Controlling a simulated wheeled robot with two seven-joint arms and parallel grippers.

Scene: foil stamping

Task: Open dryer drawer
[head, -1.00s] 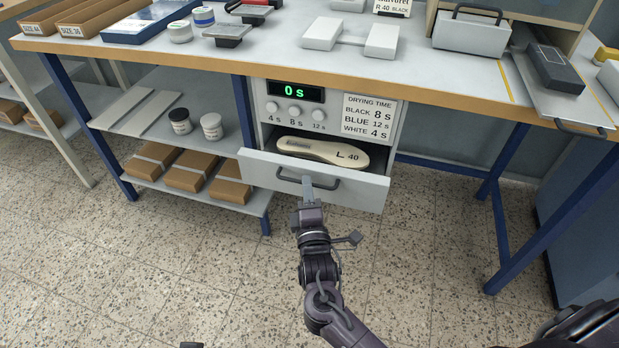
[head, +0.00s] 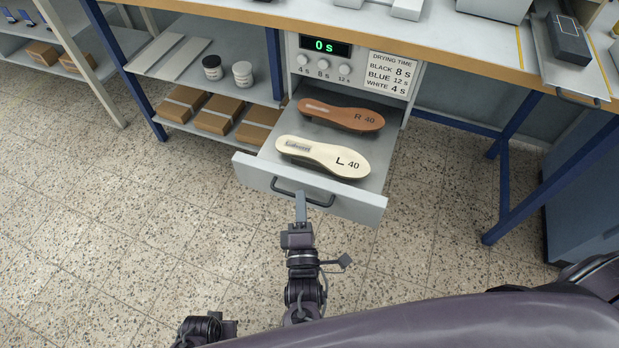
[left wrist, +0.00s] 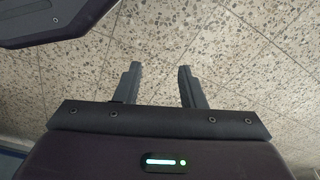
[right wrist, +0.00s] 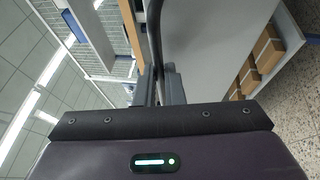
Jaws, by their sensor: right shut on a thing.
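The dryer drawer (head: 252,171) is pulled well out below the dryer panel (head: 345,66), whose display reads 0 s. In the drawer lie a brown insole marked R 40 (head: 340,115) and a cream insole marked L 40 (head: 322,157). My right gripper (head: 301,196) is shut on the dark bar handle (head: 318,203) at the drawer's front. In the right wrist view the handle (right wrist: 155,35) runs up from between the close-set fingers. My left gripper (left wrist: 158,85) is open and empty, with floor behind it in the left wrist view.
The worktable (head: 250,15) stands above the dryer. A blue table leg (head: 503,190) stands at right. The floor (head: 130,240) in front is open.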

